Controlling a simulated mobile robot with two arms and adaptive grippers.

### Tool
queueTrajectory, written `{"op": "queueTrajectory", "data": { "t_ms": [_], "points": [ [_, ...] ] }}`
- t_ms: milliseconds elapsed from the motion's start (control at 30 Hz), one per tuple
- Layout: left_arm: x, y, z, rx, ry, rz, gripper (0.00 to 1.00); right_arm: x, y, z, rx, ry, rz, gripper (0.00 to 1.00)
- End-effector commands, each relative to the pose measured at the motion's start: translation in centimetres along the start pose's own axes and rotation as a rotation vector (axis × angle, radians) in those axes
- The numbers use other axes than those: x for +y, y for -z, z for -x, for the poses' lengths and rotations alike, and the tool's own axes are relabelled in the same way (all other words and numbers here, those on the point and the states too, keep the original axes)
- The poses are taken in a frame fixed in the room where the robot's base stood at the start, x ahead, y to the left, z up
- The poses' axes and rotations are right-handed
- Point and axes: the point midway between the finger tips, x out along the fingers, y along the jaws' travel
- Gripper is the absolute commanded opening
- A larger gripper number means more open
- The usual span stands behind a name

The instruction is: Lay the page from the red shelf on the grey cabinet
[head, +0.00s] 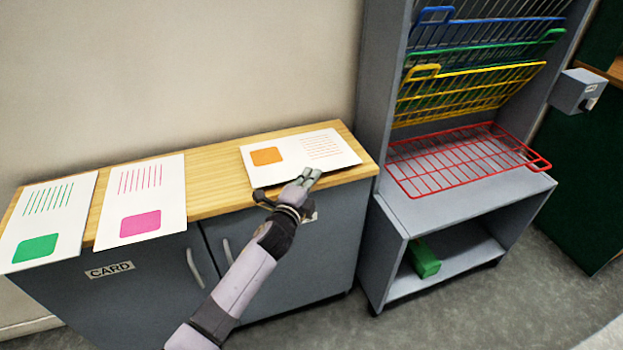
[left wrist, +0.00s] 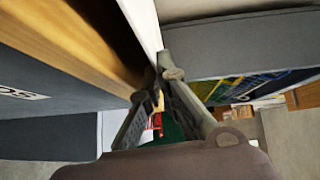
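The page with an orange square and orange lines (head: 290,156) is over the right end of the wooden top of the grey cabinet (head: 215,172). My left gripper (head: 308,178) is at the page's front edge. In the left wrist view the fingers (left wrist: 157,78) close on the edge of the white page (left wrist: 143,22), seen nearly edge-on beside the wooden top. Whether the page lies fully flat on the wood is hard to tell. The red shelf (head: 455,165), a wire rack, is empty. My right gripper is not in view.
A page with a pink square (head: 150,185) and one with a green square (head: 45,225) lie on the left of the cabinet top. Blue, green and yellow wire shelves (head: 470,90) are tilted up above the red one. A green block (head: 424,259) sits below.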

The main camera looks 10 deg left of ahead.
Motion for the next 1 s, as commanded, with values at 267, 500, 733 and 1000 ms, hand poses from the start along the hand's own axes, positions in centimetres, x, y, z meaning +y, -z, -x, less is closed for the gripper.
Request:
{"op": "queueTrajectory", "data": {
  "t_ms": [267, 500, 733, 1000],
  "points": [
    [-0.03, -0.01, -0.01, 0.000, 0.000, 0.000, 0.05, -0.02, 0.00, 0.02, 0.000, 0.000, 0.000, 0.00],
    [-0.01, 0.00, 0.00, 0.000, 0.000, 0.000, 0.21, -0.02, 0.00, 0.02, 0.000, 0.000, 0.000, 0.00],
    [0.19, 0.01, 0.03, 0.000, -0.004, 0.000, 0.28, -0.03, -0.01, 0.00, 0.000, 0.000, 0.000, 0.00],
    [0.44, 0.01, 0.08, -0.001, -0.008, 0.000, 0.26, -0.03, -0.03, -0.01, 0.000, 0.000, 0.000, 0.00]
  ]
}}
